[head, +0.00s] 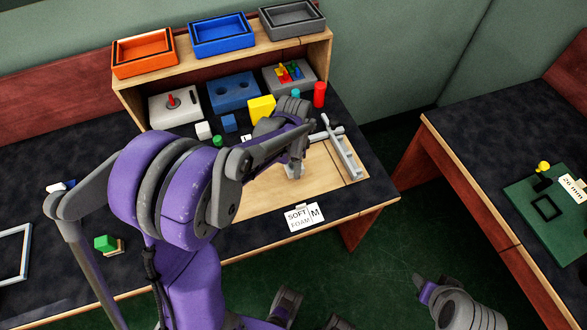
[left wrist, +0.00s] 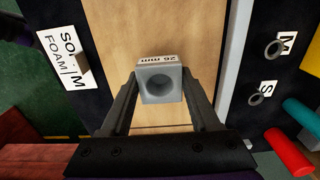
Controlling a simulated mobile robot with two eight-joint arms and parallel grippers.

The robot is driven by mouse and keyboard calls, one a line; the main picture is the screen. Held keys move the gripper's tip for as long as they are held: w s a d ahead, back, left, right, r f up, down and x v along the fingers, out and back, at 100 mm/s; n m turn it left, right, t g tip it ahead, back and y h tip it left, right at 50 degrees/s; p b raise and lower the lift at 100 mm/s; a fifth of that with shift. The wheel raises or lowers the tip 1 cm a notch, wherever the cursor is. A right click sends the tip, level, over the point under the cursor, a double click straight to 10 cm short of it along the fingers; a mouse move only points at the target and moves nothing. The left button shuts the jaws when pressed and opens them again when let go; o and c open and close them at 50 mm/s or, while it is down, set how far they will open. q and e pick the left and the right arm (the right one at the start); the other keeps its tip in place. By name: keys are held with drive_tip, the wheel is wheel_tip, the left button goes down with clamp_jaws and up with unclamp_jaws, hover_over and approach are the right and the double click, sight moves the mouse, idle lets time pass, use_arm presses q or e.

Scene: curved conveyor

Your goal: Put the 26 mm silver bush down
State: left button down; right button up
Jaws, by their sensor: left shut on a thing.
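The silver bush (left wrist: 160,84) is a small grey block with a round hole, and a white "26 mm" label shows upside down at its far edge in the left wrist view. My left gripper (left wrist: 160,98) is shut on it, with one finger on each side. In the head view the left gripper (head: 294,166) holds the bush (head: 294,174) over the pale wooden board (head: 262,196). I cannot tell whether the bush touches the board.
A grey rail assembly (head: 342,150) lies at the board's right side. A "SOFT FOAM M" card (head: 304,216) sits at the front edge. Blocks, a red cylinder (head: 319,94) and fixtures stand behind. A right-hand table holds a green board (head: 548,226) with a "26 mm" label.

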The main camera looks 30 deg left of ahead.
use_arm(q)
drive_tip(key=shift+f, duration=1.3)
drive_tip(key=shift+f, duration=0.15)
drive_tip(key=shift+c, duration=0.6)
unclamp_jaws()
